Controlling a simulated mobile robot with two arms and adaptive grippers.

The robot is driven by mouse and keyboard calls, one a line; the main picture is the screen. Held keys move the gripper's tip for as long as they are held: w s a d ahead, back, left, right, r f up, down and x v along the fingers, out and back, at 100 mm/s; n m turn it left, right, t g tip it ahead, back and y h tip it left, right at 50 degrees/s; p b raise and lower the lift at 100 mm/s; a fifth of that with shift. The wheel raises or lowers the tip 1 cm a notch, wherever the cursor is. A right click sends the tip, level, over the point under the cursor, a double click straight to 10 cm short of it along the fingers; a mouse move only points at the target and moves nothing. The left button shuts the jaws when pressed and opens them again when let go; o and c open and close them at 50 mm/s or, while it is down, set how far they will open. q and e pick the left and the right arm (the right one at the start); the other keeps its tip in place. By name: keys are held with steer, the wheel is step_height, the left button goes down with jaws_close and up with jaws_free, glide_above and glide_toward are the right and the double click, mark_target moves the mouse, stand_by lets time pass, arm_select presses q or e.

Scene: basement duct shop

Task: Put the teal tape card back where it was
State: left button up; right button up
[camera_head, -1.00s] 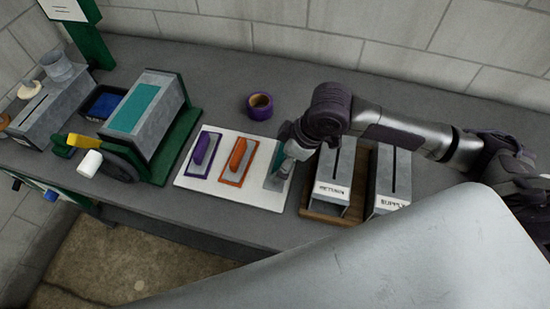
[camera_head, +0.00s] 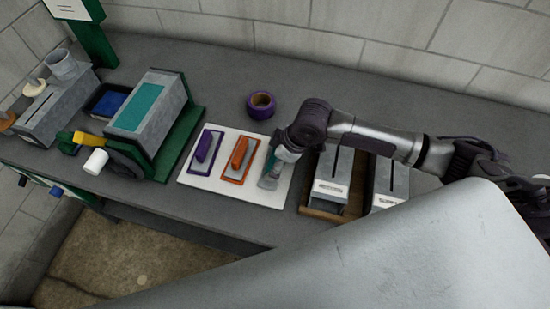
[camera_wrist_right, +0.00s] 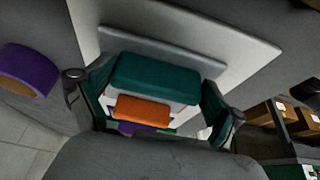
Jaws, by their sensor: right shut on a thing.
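The teal tape card (camera_wrist_right: 155,80) shows in the right wrist view between my right gripper's fingers (camera_wrist_right: 150,100). Its teal raised block is in the grip, with a grey plate edge beyond it. In the head view my right gripper (camera_head: 277,165) is low over the right end of a white board (camera_head: 235,192) and covers most of the card. I cannot tell whether the card touches the board. An orange card (camera_head: 239,160) and a purple card (camera_head: 206,150) lie on the board to the left. My left gripper is not in view.
A purple tape roll (camera_head: 261,106) stands behind the board. A green-based machine with a teal-topped grey block (camera_head: 153,110) is at left.

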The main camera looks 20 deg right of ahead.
steer(key=o, duration=0.7)
steer(key=shift+r, duration=0.1)
steer(key=b+v, duration=0.1)
steer(key=v, duration=1.1)
